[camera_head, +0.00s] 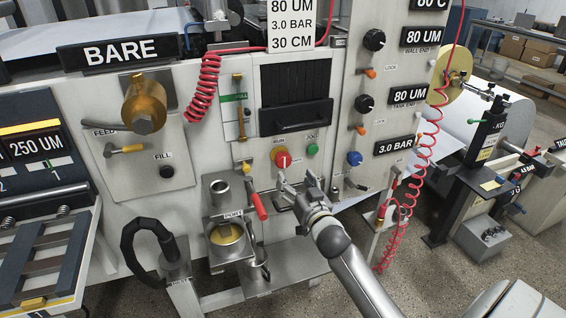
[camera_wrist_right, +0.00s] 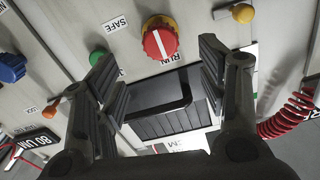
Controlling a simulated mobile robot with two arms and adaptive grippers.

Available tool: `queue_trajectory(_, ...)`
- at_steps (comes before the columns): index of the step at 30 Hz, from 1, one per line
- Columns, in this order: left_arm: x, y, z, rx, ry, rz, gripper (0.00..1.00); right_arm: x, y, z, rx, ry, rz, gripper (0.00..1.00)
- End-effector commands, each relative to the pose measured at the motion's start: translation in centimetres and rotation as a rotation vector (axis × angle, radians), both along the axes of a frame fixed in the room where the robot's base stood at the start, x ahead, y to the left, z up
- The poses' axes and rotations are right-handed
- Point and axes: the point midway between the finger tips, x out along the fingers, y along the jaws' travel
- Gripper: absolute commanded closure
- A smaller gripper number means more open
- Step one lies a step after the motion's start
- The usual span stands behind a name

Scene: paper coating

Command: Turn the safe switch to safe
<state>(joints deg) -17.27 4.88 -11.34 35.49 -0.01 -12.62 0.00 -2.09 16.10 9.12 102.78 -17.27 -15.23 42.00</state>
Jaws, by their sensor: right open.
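The safe switch (camera_head: 281,157) is a red round knob on a yellow collar, low on the white machine panel. In the right wrist view the knob (camera_wrist_right: 160,42) has a white stripe, with a RUN label by one end of the stripe and a SAFE label off to the left. The stripe points toward RUN. My right gripper (camera_head: 297,181) is open and empty, just below and in front of the knob in the head view. In the wrist view its two fingers (camera_wrist_right: 158,74) stand on either side of the knob's line, apart from it. My left gripper is not in view.
A green button (camera_head: 313,150) and a blue knob (camera_head: 354,158) sit right of the switch, a yellow knob (camera_head: 245,167) left. A red-handled lever (camera_head: 258,206) and a metal cup holder (camera_head: 228,240) jut out at lower left. A red coiled hose (camera_head: 425,150) hangs at right.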

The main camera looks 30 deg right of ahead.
Motion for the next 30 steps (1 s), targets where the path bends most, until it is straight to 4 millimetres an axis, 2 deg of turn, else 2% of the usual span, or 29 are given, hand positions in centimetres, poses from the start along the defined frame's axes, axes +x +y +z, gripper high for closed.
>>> queue_trajectory(3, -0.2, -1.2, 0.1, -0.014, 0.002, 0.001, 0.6, 1.1, -0.3, 0.2, -0.002, -0.003, 0.0, 0.34)
queue_trajectory(6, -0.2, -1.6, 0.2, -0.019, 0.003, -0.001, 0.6, 2.6, -0.6, 0.3, -0.002, -0.003, 0.0, 0.34)
queue_trajectory(18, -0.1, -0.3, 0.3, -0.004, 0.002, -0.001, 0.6, 8.4, -2.0, 0.1, -0.001, -0.001, 0.0, 0.34)
queue_trajectory(24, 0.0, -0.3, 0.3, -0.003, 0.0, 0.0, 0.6, 9.9, -2.3, 0.0, -0.001, 0.0, 0.002, 0.34)
queue_trajectory(30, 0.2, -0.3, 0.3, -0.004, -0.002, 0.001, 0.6, 10.3, -2.4, 0.0, -0.001, 0.001, 0.002, 0.34)
